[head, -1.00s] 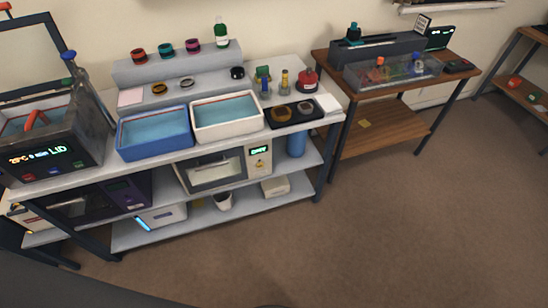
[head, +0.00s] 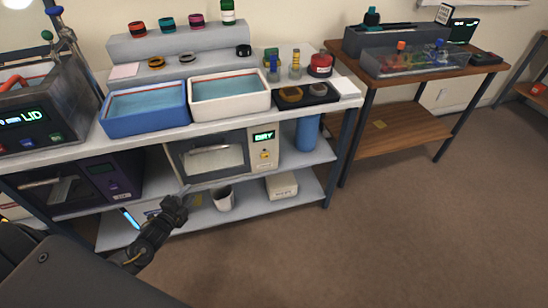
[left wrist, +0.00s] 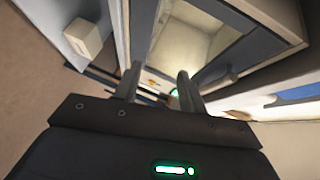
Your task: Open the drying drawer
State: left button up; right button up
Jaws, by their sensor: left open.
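The drying drawer (head: 222,157) is a cream unit with a glass window, a bar handle (head: 210,149) across the front and a green "DRY" display (head: 264,136). It sits on the shelf under the bench top and looks shut. My left gripper (head: 182,192) is in front of and below its front's left part, apart from the handle. In the left wrist view my left gripper (left wrist: 158,84) has its two fingers spread with nothing between them, and the drawer's window (left wrist: 190,40) lies beyond them. My right gripper is not in view.
A blue tub (head: 145,109) and a white tub (head: 229,97) of liquid stand on the bench above. A dark purple unit (head: 80,183) is left of the drawer. A cup (head: 223,199) and a white box (head: 282,187) stand on the lower shelf. The floor to the right is clear.

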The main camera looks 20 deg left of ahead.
aim_at(211, 149)
pick_arm(q)
jog(key=w+d+r+m+t+h+b, duration=0.2)
jog(key=w+r+m+t+h+b, duration=0.15)
jog(key=r+m, duration=0.45)
jog(key=w+r, duration=0.1)
jog(key=w, duration=0.2)
jog(key=w+d+r+n, duration=0.1)
jog(key=w, duration=0.3)
jog(key=w+r+n, duration=0.1)
jog(key=w+r, duration=0.1)
jog(key=w, duration=0.1)
jog(key=shift+w+d, duration=0.3)
jog(key=shift+d, duration=0.1)
jog(key=shift+w, duration=0.1)
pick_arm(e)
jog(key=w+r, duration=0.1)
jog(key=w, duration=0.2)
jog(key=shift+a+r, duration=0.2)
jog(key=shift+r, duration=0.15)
pick_arm(q)
jog(key=c, duration=0.7)
grip_shut()
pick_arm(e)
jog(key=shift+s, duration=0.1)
